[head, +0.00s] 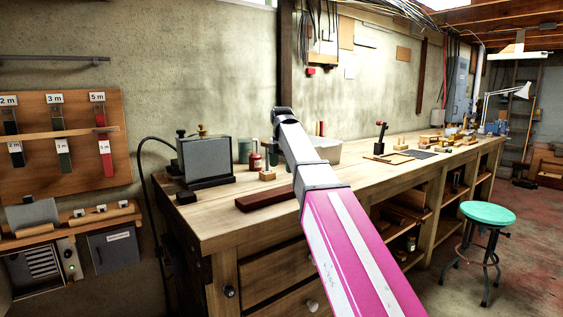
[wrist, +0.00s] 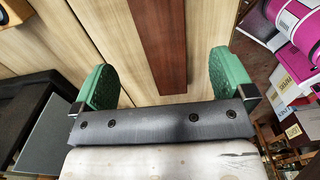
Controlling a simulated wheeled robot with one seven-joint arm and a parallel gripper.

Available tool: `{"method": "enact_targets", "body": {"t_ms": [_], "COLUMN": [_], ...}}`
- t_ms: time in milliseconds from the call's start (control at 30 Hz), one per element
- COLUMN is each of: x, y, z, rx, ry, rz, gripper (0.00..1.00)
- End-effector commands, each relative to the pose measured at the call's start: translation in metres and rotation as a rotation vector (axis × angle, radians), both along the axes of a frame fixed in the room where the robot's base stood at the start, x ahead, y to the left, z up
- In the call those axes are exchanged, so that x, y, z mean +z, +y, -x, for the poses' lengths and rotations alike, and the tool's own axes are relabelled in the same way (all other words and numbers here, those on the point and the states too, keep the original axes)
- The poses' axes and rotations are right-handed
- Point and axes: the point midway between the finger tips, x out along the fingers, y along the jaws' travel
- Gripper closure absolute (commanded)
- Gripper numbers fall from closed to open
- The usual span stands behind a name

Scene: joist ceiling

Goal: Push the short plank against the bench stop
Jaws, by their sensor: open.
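The short plank (head: 266,199) is dark reddish brown and lies flat near the front edge of the bench, partly hidden by my arm. In the wrist view the plank (wrist: 160,40) runs from the top edge down to between my fingers. My gripper (wrist: 162,82) is open, its two green fingers on either side of the plank with gaps to both; I cannot tell the height above it. My gripper does not show in the head view.
The workbench (head: 225,225) has bare wood around the plank. A grey metal box (head: 205,158) stands behind at the left, with a red bottle (head: 256,161) to its right. Small tools fill the bench's far right. A green stool (head: 487,213) stands at the right.

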Motion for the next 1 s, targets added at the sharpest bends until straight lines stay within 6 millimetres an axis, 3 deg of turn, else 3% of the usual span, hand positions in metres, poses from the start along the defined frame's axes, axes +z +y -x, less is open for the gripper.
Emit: {"method": "enact_targets", "body": {"t_ms": [467,1000], "x": [-0.007,-0.088], "y": [-0.001,-0.001], "z": [0.0,0.001], "rx": [-0.001,-0.001], "ry": [0.001,0.001], "rz": [-0.001,0.0], "gripper": [0.0,0.0]}}
